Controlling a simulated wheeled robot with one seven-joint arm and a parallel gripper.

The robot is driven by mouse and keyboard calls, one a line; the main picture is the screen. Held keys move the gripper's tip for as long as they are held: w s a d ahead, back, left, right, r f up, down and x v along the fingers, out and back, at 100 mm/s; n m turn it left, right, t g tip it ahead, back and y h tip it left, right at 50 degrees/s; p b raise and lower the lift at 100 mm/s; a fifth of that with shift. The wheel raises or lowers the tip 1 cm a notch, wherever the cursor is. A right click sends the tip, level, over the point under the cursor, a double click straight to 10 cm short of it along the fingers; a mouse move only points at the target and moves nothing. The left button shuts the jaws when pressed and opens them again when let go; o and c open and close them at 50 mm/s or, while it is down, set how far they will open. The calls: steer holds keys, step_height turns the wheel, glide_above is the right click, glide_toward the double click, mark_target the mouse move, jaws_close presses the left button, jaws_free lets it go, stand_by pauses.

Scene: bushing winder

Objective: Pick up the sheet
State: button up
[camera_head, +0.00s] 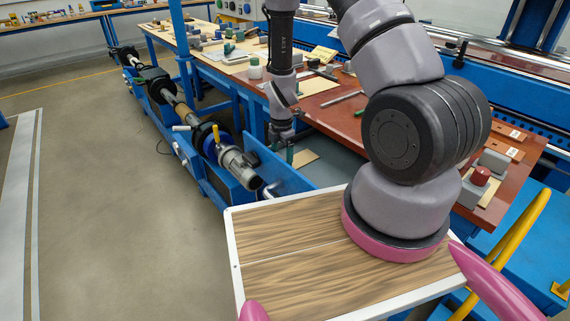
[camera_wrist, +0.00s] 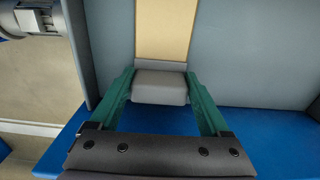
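The sheet appears to be the flat tan piece (camera_head: 305,158) low inside the blue-framed bench. In the wrist view the tan sheet (camera_wrist: 166,30) runs up from behind a grey block (camera_wrist: 160,87) to the top edge, over a grey surface. Its lower end is hidden by the block. My gripper (camera_wrist: 160,75) has its two green fingers spread wide, with the grey block showing between their tips. I cannot tell whether the fingers touch the block. In the head view my gripper (camera_head: 287,151) hangs down just left of the sheet.
A blue panel (camera_head: 277,170) stands close left of my gripper. The winding machine with its motor (camera_head: 240,167) is further left. A red-brown bench top (camera_head: 340,117) with tools and parts lies behind and right. A blue surface (camera_wrist: 260,122) lies under the fingers.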

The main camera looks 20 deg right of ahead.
steer(key=c, duration=0.5)
